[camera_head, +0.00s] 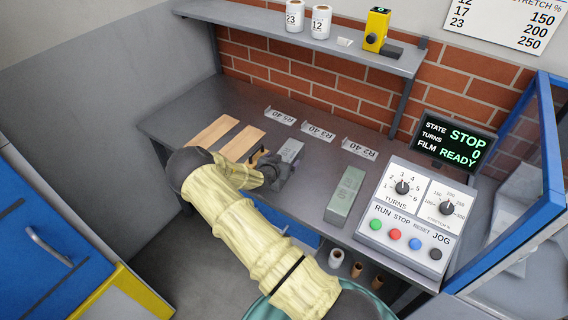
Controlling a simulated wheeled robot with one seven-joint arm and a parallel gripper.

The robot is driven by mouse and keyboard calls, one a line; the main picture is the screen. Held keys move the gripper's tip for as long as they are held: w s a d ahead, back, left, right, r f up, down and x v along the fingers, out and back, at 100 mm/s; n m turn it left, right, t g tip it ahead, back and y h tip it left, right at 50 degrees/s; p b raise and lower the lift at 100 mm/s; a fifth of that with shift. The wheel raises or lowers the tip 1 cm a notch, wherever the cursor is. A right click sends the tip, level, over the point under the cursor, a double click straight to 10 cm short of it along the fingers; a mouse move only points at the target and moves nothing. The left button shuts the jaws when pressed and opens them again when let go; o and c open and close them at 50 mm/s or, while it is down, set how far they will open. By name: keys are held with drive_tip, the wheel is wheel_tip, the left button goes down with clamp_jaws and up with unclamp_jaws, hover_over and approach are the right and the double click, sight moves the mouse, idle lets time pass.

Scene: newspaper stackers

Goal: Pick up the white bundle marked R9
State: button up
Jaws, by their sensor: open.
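A pale grey-white bundle (290,150) lies on the grey bench, right at my gripper, with dark print on top that is too small to read. My gripper (275,162) is open at the bundle's near end. One dark finger shows to the left of the bundle and another part to its right; I cannot tell whether they touch it. My arm and gripper hide the bundle's near end. A greenish bundle (345,194) lies apart, farther right on the bench, its marking also unreadable. I see no readable R9.
Two wooden strips (214,131) lie left on the bench (180,108). Label cards (318,131) stand along the back. A control box (410,210) and a display (455,139) stand at right, beside a blue-framed guard (548,160). A shelf (300,36) overhangs the back.

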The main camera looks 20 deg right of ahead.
idle(0.3)
drive_tip(key=c, duration=1.9)
drive_tip(key=shift+r, duration=0.1)
drive_tip(key=shift+c, duration=0.2)
drive_tip(key=shift+r, duration=0.1)
drive_tip(key=shift+w+r, duration=0.1)
drive_tip(key=shift+r, duration=0.45)
wheel_tip(320, 180, up, 8)
drive_tip(key=shift+a+f+b, duration=0.1)
drive_tip(key=shift+b, duration=0.95)
drive_tip(key=shift+r, duration=0.45)
drive_tip(key=shift+d, duration=0.2)
